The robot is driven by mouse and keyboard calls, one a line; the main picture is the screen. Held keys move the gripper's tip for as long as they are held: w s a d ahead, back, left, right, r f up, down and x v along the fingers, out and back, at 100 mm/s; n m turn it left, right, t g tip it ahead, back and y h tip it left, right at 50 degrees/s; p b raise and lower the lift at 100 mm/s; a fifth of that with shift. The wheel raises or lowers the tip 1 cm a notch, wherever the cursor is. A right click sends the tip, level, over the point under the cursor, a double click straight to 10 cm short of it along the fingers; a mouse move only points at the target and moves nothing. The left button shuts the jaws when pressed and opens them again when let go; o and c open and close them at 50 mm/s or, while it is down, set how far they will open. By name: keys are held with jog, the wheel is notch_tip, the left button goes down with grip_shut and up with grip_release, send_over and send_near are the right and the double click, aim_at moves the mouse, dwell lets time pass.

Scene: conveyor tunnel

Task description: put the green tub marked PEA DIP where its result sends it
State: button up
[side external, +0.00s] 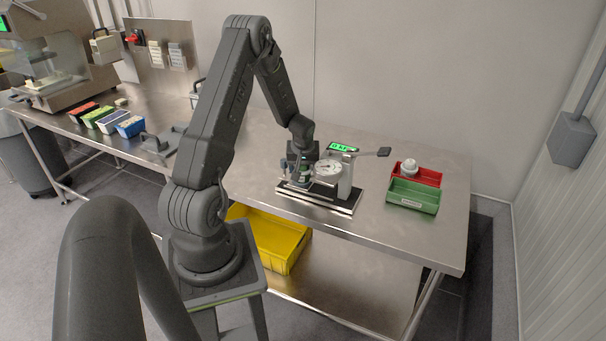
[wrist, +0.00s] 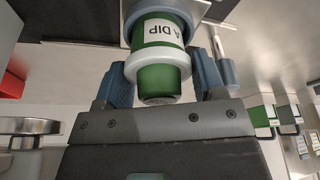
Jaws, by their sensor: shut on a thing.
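The green tub (wrist: 158,80) shows in the wrist view with a white band and a white label; "A DIP" is readable on it. My gripper (wrist: 164,72) is shut on the tub, one blue-grey finger on each side. The tub's far end sits in or against a blue-grey ring. In the side view my gripper (side external: 301,172) is low at a bench tester (side external: 345,180) with a round dial and a small green-lit display (side external: 341,147). The display's text is too small to read surely. The tub is mostly hidden there.
A green tray (side external: 425,206) with a white label stands right of the tester, apparently empty. A red tray (side external: 432,174) behind it holds a white tub (side external: 409,167). Several coloured boxes (side external: 105,120) stand at left. A yellow crate (side external: 285,245) is below the bench.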

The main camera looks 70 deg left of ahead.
notch_tip(320, 180, up, 11)
jog(key=shift+f, duration=0.2)
notch_tip(320, 180, up, 11)
jog(key=m+t+h, duration=0.2)
jog(key=m, duration=0.7)
send_over(416, 195)
jog(key=s, duration=0.2)
notch_tip(416, 195, down, 18)
jog(key=shift+w+d+f, duration=0.15)
jog(key=shift+d+f, duration=0.05)
jog(key=shift+f, duration=1.1)
jog(key=shift+w+d+f, duration=0.1)
jog(key=shift+d+f, duration=0.1)
jog(key=shift+f, duration=1.1)
jog(key=o, duration=1)
jog(key=shift+f, duration=0.15)
